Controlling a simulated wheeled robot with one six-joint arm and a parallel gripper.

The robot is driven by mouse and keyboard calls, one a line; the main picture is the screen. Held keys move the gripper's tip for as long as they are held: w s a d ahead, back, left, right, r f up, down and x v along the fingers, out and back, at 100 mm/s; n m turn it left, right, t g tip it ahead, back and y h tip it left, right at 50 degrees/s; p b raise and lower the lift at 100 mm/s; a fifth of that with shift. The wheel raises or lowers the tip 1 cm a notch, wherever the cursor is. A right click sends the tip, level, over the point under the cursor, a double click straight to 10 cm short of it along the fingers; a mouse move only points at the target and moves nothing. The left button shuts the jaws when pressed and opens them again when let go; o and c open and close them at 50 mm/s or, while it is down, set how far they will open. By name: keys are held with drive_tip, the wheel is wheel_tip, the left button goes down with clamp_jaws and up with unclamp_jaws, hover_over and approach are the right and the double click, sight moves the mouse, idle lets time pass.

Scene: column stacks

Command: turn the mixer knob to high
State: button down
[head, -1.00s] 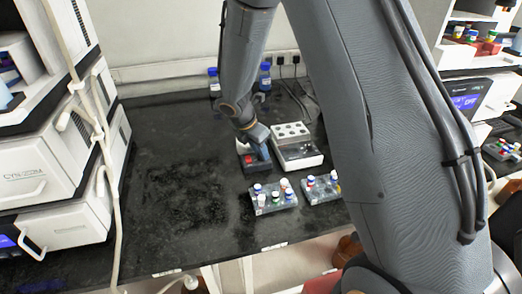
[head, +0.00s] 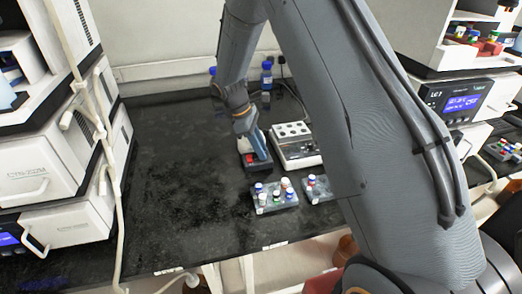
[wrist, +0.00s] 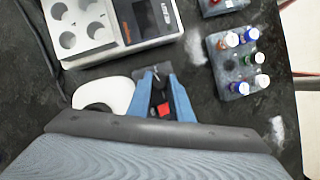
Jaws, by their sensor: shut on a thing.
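The mixer (head: 257,167) is a small dark box on the black bench, left of a white block device. It has a red switch (head: 249,158) on top. My gripper (head: 262,150) reaches down onto the mixer from above. In the wrist view its blue fingers (wrist: 160,84) are closed around a small dark knob (wrist: 157,83), with the red switch (wrist: 165,111) showing between them lower down. The knob is largely hidden by the fingers, and its pointer and markings cannot be read.
The white block device (head: 297,147) stands close beside the mixer. A rack of capped vials (head: 275,198) lies just in front, with a second rack (head: 318,190) to its right. A blue-capped bottle (head: 266,76) stands behind. The bench's left half is clear.

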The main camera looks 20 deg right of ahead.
sight(254, 154)
drive_tip(key=shift+w+d+m+g+y+b, duration=0.1)
drive_tip(key=shift+m+g+y+b, duration=0.2)
drive_tip(key=shift+m, duration=0.7)
drive_tip(key=shift+w+m+g+y+b, duration=0.1)
drive_tip(key=shift+m+g, duration=0.3)
drive_tip(key=shift+m, duration=0.6)
drive_tip(key=shift+s, duration=0.1)
drive_tip(key=c, duration=1.6)
unclamp_jaws()
drive_tip(key=b+v, duration=0.1)
drive_tip(key=v, duration=0.7)
drive_tip(key=shift+d+b, duration=0.1)
drive_tip(key=shift+b, duration=0.25)
